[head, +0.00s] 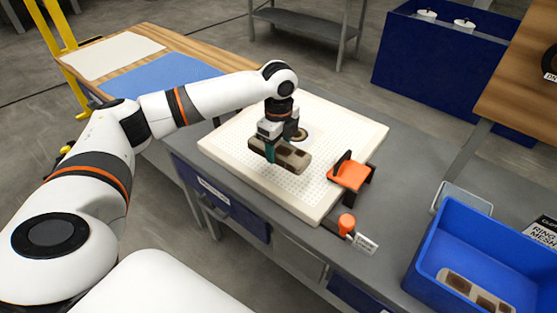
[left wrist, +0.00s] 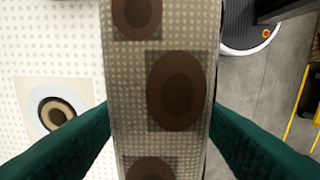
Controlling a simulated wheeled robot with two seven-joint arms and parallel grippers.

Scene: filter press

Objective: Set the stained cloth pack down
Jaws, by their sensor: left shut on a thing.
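The stained cloth pack (head: 287,157) is a grey-beige block with dark brown round stains. My left gripper (head: 270,152) is shut on it, over the white perforated board (head: 338,127). In the left wrist view the pack (left wrist: 130,52) runs top to bottom between my green fingertips (left wrist: 165,125). I cannot tell whether the pack touches the board. My right gripper is out of view.
A round ringed piece (left wrist: 57,112) lies on the board. An orange and black fixture (head: 349,174) stands at the board's right edge, with an orange knob (head: 346,223) nearer. A blue bin (head: 425,262) at lower right holds another stained pack (head: 478,292).

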